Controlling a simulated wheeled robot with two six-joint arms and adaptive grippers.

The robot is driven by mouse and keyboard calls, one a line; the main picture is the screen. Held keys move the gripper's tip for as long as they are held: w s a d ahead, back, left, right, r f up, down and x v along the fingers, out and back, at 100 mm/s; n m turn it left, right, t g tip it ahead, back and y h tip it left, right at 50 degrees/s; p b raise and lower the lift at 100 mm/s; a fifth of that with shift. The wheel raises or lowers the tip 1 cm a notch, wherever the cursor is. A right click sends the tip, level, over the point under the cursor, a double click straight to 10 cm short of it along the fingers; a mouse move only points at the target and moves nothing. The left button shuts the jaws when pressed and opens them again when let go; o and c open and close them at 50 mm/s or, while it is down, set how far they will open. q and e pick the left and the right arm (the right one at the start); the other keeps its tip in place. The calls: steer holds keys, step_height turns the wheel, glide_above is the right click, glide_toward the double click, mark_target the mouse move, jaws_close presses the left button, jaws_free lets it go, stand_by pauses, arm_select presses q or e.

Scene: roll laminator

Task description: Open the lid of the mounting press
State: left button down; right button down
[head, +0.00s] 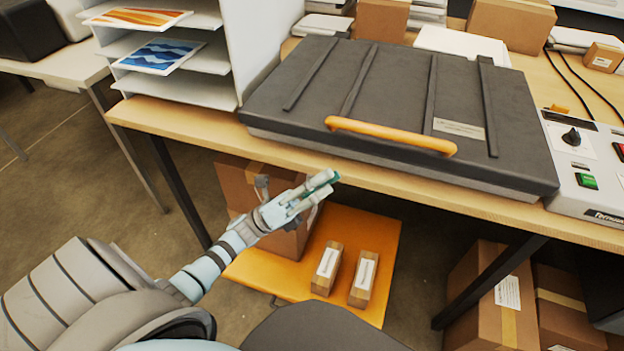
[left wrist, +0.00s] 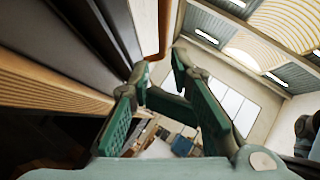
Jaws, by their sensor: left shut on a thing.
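The mounting press (head: 400,95) lies on the wooden table with its dark ribbed lid down. An orange bar handle (head: 390,135) runs along the lid's front; an orange piece that looks like it also shows in the left wrist view (left wrist: 163,30). My left gripper (head: 325,182) is in front of the table edge, apart from the handle and nearer to me. In the left wrist view its green-padded fingers (left wrist: 158,85) are bent partly towards each other, and I cannot make out a thing held between them. My right gripper is out of view.
A white shelf rack (head: 185,85) stands left of the press. A control box (head: 590,170) stands to its right. Boxes crowd the table's back. Below, an orange platform (head: 325,240) carries several cartons. The table's front edge (head: 230,135) lies between gripper and handle.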

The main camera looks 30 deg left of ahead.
mark_target(374, 135)
arm_select(q)
steer(key=w+d+r+p, duration=0.1)
steer(key=w+r+p, duration=0.1)
steer(key=w+r, duration=0.2)
steer(key=shift+w+d+r, duration=0.3)
steer(key=shift+d+r, duration=0.1)
steer(key=shift+r, duration=0.5)
